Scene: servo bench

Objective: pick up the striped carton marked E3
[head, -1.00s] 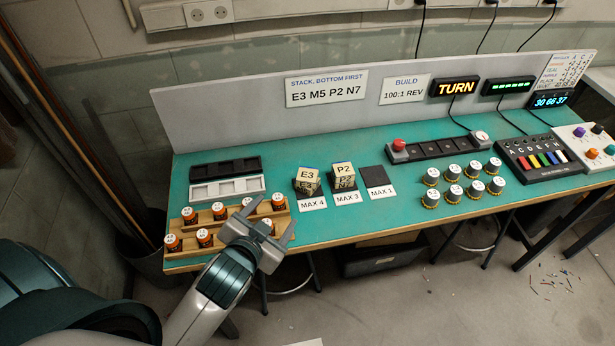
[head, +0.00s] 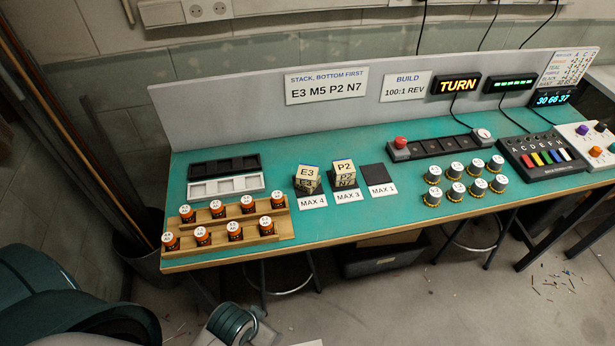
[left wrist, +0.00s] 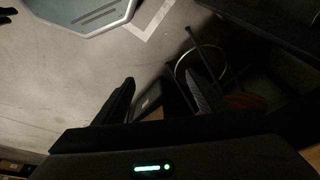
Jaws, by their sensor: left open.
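The striped carton marked E3 (head: 308,173) sits on the left stacking pad (head: 313,202), behind the label MAX 4. A second marking below its E3 face is too small to read surely, so I cannot tell if another carton is under it. My left arm shows only at the bottom of the head view, below the bench front, well short of the carton. In the left wrist view my left gripper (left wrist: 158,98) is open and empty, with the floor and stool legs beyond its fingers. My right gripper is not in view.
The MAX 1 pad (head: 373,174) is bare. Wooden racks (head: 284,229) with orange jars are at the left front; black (head: 225,165) and white (head: 226,187) trays lie behind.

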